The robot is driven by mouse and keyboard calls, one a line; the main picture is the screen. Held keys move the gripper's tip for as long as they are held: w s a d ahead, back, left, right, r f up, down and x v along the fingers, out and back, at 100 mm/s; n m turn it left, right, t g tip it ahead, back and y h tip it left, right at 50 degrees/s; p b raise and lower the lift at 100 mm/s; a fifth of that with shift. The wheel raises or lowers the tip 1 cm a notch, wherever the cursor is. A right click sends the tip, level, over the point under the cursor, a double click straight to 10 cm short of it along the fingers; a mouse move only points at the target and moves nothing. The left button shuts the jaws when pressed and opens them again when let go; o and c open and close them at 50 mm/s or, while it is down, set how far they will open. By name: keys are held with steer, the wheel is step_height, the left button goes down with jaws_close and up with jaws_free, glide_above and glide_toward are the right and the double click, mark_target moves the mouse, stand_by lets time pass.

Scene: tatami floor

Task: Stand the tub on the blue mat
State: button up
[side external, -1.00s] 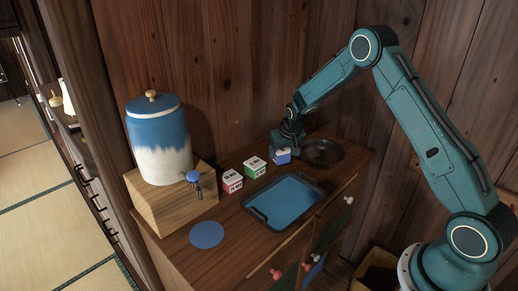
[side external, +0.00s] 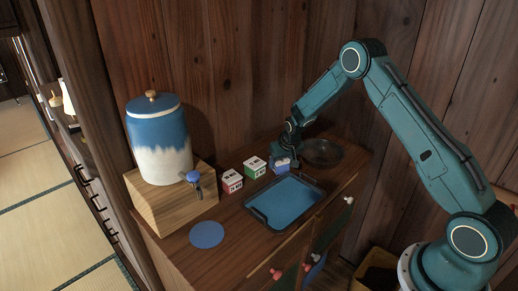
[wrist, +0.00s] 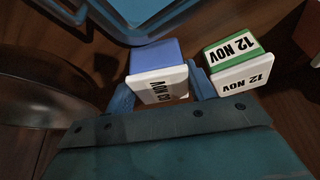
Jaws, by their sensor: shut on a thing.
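A small tub (side external: 280,169) with a blue part and a white part is between the fingers of my gripper (side external: 287,160), behind the tray. In the wrist view the same tub (wrist: 157,72) shows black date print, upside down, and my gripper (wrist: 160,88) is shut on it, one finger on each side. I cannot tell whether it touches the cabinet top. The round blue mat (side external: 207,235) lies flat and bare at the front left of the cabinet top.
A green-and-white box (side external: 254,168) stands just left of the held tub, with a red-and-white box (side external: 231,181) beyond it. A dark tray (side external: 248,214) with a blue floor lies in front. A dark bowl (side external: 322,151) is right. A blue-and-white dispenser (side external: 160,140) stands on a wooden block (side external: 170,205).

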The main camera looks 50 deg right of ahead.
steer(key=o, duration=0.9)
steer(key=shift+f, duration=0.1)
steer(key=shift+v, duration=0.85)
steer(key=v, duration=1)
steer(key=shift+s+a+r, duration=0.1)
steer(key=shift+s+r, duration=0.05)
steer(key=shift+r, duration=0.1)
